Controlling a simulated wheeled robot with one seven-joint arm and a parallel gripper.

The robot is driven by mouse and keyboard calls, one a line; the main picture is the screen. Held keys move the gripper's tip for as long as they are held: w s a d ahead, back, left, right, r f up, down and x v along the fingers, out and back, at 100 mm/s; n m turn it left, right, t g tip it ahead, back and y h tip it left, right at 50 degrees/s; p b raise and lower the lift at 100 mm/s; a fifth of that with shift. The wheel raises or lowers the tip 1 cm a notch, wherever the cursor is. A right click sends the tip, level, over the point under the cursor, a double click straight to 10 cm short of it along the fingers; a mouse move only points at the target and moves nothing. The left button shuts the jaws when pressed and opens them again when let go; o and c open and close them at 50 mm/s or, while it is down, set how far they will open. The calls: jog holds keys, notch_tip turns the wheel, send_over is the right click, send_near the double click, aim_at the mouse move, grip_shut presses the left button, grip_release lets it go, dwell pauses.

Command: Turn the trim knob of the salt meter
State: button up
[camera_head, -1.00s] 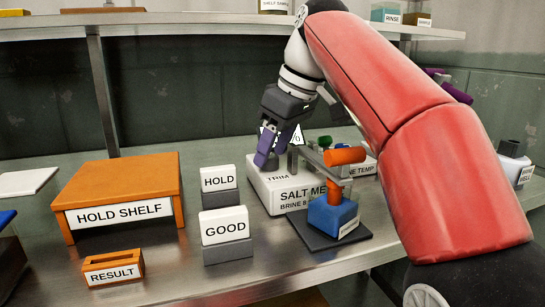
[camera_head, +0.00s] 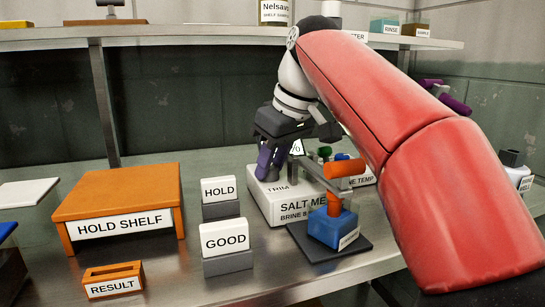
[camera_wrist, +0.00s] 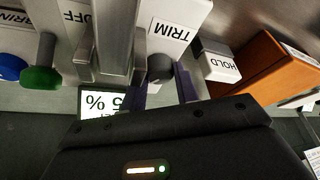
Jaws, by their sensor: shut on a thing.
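The salt meter (camera_head: 262,204) is a white box marked TRIM and SALT ME… on the steel bench. Its dark round trim knob (camera_wrist: 160,68) shows in the wrist view beside the TRIM label. My gripper (camera_head: 271,165) points down at the meter's top left. Its purple fingers (camera_wrist: 162,88) stand on both sides of the knob and are shut on it. A lit display (camera_wrist: 110,101) with a % sign shows partly in the wrist view; most of its reading is hidden. In the head view my gripper hides the knob.
A clamp with an orange handle (camera_head: 344,168) and a blue block (camera_head: 332,228) stand close right of the meter. HOLD (camera_head: 219,190) and GOOD (camera_head: 225,238) signs stand to the left, with an orange hold shelf (camera_head: 110,192) and result holder (camera_head: 112,270) beyond.

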jog(key=shift+m+h+p, duration=0.35)
jog(key=shift+m+h, duration=0.05)
jog(key=shift+m, duration=0.7)
jog(key=shift+t, duration=0.3)
jog(key=o, duration=1)
jog(key=shift+c, duration=0.2)
jog(key=shift+r, duration=0.1)
jog(key=v, duration=0.7)
jog(key=shift+r+p, duration=0.3)
jog(key=shift+p, duration=0.1)
jog(key=shift+s, duration=0.1)
